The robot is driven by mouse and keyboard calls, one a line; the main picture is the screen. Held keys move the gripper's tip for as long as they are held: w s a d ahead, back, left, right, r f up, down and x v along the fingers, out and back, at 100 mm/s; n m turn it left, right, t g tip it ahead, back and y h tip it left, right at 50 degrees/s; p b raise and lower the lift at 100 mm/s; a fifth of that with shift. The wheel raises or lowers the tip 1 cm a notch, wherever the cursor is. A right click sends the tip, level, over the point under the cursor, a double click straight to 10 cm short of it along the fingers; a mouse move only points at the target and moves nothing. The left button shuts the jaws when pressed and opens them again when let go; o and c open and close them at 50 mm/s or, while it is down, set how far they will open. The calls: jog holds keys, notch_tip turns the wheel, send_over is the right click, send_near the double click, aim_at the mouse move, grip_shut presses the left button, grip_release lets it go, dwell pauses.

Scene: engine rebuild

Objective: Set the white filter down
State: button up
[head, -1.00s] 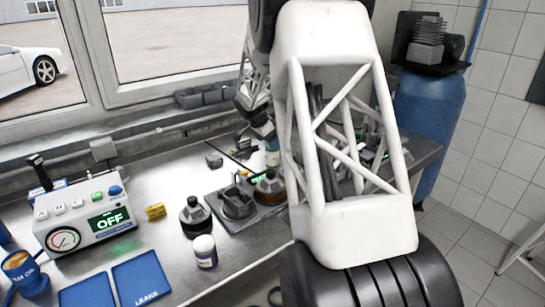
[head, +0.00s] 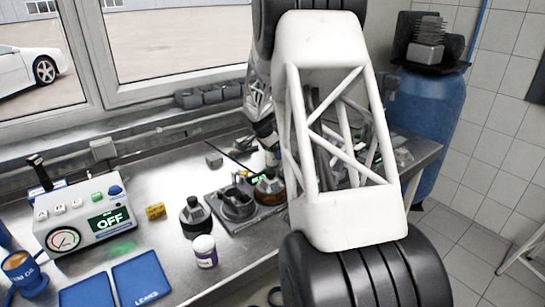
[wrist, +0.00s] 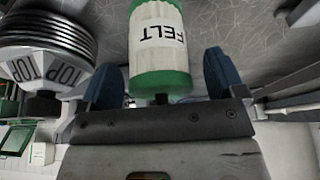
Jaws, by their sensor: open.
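The white filter (wrist: 158,38), with green end bands and the word FELT upside down, is in the top middle of the wrist view. My gripper (wrist: 163,78) has its two blue fingers apart, one on each side of the filter's lower green end. A gap shows on the right; on the left, the finger is close and I cannot tell if it touches.
A black-ridged part marked TOP (wrist: 45,60) is close left of the gripper in the wrist view. In the head view, a grey tray (head: 238,208) with round parts, a white jar (head: 204,251) and a tester reading OFF (head: 88,222) stand on the metal bench.

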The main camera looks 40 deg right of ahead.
jog(key=c, duration=1.2)
jog(key=shift+r, duration=0.1)
jog(key=shift+r, duration=4.9)
